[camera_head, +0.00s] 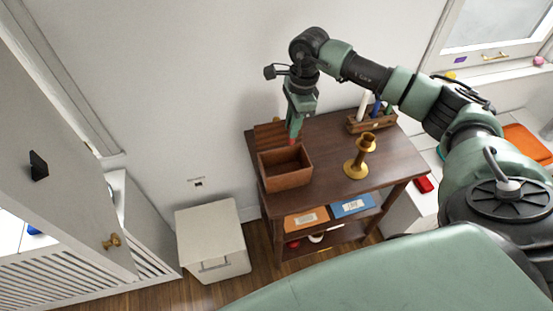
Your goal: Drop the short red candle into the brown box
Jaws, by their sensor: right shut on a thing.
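The brown box (287,181) stands open on the left end of the dark wooden table (334,136). Its lid is tilted up at the back. My right gripper (295,130) points down over the back part of the box. It is shut on a short red candle (292,141), of which only a small red end shows below the fingers. The candle appears above the box's opening, near its back edge; its exact height is hard to tell. My left gripper is out of view.
A brass candlestick (360,158) stands on the table right of the box. Behind it is a wooden holder (372,124) with several candles. Boxes lie on the shelf below.

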